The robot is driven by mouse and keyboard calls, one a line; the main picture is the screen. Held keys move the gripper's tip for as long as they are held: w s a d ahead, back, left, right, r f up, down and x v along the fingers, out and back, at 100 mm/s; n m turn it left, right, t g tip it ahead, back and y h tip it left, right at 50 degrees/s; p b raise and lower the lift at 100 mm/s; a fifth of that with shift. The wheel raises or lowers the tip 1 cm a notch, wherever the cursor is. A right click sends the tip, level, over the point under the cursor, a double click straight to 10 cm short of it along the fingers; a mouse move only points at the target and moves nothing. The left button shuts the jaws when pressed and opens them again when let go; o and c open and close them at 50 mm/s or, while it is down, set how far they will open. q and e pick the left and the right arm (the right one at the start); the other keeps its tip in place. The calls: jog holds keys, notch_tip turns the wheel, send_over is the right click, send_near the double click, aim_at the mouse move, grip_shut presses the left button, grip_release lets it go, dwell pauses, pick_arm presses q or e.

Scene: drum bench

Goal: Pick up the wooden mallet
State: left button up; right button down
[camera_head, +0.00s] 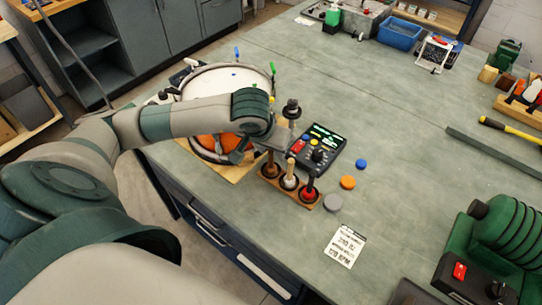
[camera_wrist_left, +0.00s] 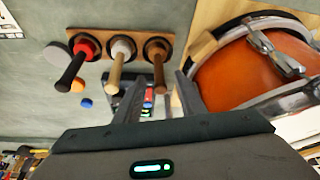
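A small wooden rack (camera_head: 262,174) holds three mallets in a row. One is brown (camera_head: 272,166), one is pale with a tan handle (camera_head: 290,179), and one is red and black (camera_head: 309,188). The same brown mallet (camera_wrist_left: 158,58), pale mallet (camera_wrist_left: 120,58) and red-and-black mallet (camera_wrist_left: 78,66) show in the left wrist view, handles towards the camera. My left gripper (camera_head: 264,149) is above the rack's drum-side end. In the wrist view its fingers (camera_wrist_left: 160,92) are apart, with the brown handle's end between them; contact cannot be told. My right gripper is not in view.
A drum (camera_head: 205,82) with an orange shell stands left of the rack, partly behind my arm. A black control box (camera_head: 322,150) is close behind the rack. Coloured discs (camera_head: 348,182) and a paper card (camera_head: 345,246) lie to the right. A green machine (camera_head: 500,235) stands at far right.

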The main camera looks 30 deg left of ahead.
pick_arm(q)
grip_shut()
jog(key=shift+r, duration=0.15)
notch_tip(320, 180, up, 8)
jog(key=b, duration=0.2)
jog(key=shift+r+b, duration=0.1)
jog(key=shift+b, duration=0.3)
jog(key=shift+r, duration=0.8)
